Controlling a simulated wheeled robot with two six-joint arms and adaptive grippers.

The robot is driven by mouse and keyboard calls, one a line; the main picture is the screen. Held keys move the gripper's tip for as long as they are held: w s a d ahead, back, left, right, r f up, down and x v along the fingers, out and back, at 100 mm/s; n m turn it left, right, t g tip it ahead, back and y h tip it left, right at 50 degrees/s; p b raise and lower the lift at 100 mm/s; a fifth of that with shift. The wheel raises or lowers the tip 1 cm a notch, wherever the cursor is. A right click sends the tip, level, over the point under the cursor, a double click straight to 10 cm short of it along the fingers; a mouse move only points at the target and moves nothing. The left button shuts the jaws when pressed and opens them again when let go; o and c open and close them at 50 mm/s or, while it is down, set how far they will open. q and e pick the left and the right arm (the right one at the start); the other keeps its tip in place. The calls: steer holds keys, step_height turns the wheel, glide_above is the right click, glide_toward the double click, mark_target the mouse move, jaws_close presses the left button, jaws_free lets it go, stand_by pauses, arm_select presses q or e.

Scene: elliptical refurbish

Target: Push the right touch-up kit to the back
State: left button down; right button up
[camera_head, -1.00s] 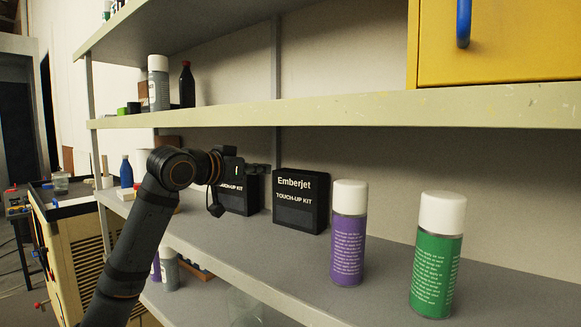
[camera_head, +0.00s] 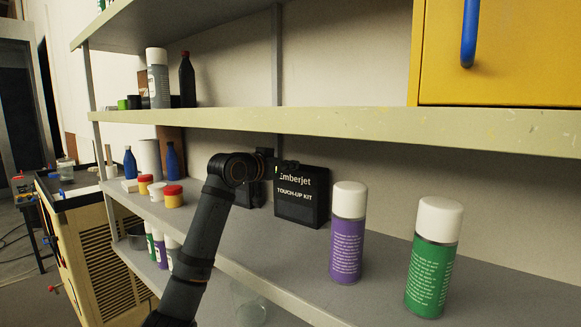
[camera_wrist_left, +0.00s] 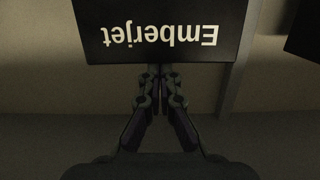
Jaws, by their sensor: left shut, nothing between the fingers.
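The right touch-up kit (camera_head: 302,205) is a black box with white "Emberjet" lettering, upright on the middle shelf. It shows upside down in the left wrist view (camera_wrist_left: 165,28). The left touch-up kit (camera_head: 252,197) stands to its left, mostly hidden behind my left arm; its dark corner is in the wrist view (camera_wrist_left: 307,32). My left gripper (camera_head: 288,166) is shut and empty at the right kit's upper edge. In the wrist view its closed fingertips (camera_wrist_left: 159,72) meet the box's edge; I cannot tell whether they touch. My right gripper is not in view.
A purple spray can (camera_head: 347,240) and a green one (camera_head: 433,262) stand right of the kits. The upper shelf board (camera_head: 330,126) runs close above. Red-lidded jars (camera_head: 173,196) and blue bottles (camera_head: 170,160) stand left of my arm.

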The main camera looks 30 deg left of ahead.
arm_select(q)
steer(key=shift+f, duration=0.4)
steer(key=shift+s+a+b, duration=0.2)
steer(key=shift+s+b, duration=0.45)
steer(key=shift+s, duration=0.45)
